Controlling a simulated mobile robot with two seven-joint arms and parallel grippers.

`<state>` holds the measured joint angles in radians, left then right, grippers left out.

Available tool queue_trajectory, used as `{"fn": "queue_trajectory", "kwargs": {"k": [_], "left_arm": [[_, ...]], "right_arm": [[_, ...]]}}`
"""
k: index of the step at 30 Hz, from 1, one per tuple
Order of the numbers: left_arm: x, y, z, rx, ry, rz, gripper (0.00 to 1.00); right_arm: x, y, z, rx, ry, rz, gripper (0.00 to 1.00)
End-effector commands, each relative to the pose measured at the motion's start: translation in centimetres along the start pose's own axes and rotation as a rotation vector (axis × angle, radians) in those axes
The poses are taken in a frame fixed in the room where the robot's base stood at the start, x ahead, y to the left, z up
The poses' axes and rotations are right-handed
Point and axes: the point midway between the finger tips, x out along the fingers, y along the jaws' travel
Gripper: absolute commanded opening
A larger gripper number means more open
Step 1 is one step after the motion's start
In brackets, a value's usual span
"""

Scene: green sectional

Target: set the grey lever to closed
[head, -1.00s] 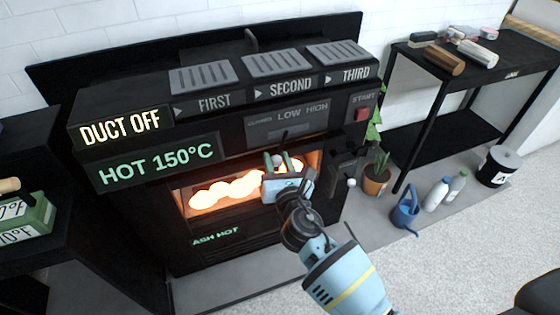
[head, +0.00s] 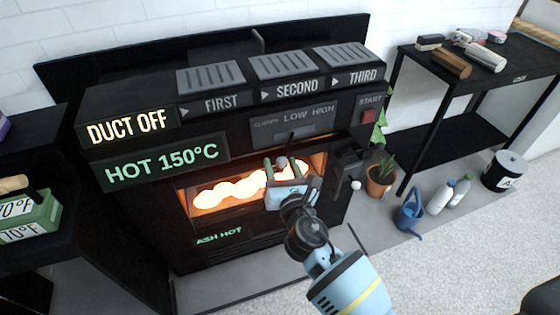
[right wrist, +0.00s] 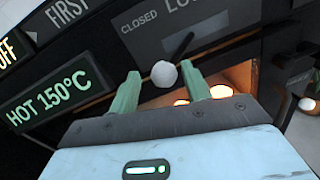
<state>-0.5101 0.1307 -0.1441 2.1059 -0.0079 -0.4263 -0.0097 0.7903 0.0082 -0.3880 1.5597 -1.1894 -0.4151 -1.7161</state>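The grey lever has a pale round knob (head: 281,162) on a dark stem (head: 291,138). The stem comes out of a slot panel (head: 289,129) marked CLOSED, LOW and HIGH on the black stove front, near the middle under LOW. My right gripper (head: 283,167) is in front of the stove with its green fingers apart. In the right wrist view the knob (right wrist: 164,74) sits between the fingertips, close to the right finger, with a visible gap to the left finger. The slot is only partly visible there. My left gripper is not in view.
A glowing firebox opening (head: 225,190) lies just behind and below my right gripper. A second dark lever with a white knob (head: 356,185) is to its right, below the red START button (head: 369,116). A potted plant (head: 381,180) and a blue watering can (head: 409,213) stand on the floor at right.

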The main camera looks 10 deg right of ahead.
Motion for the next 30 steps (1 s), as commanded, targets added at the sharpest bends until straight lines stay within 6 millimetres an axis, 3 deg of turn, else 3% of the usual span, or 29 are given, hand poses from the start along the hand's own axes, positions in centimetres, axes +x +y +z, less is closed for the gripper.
{"fn": "queue_trajectory", "kwargs": {"k": [6,12,30], "left_arm": [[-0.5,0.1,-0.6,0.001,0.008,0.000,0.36],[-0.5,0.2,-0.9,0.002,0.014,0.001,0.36],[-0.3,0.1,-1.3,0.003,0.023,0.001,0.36]], "right_arm": [[-3.6,0.0,0.1,0.001,0.001,0.001,0.48],[-5.5,0.0,0.0,0.002,0.001,0.000,0.48],[-5.9,-0.1,0.0,0.004,0.002,-0.001,0.48]]}}
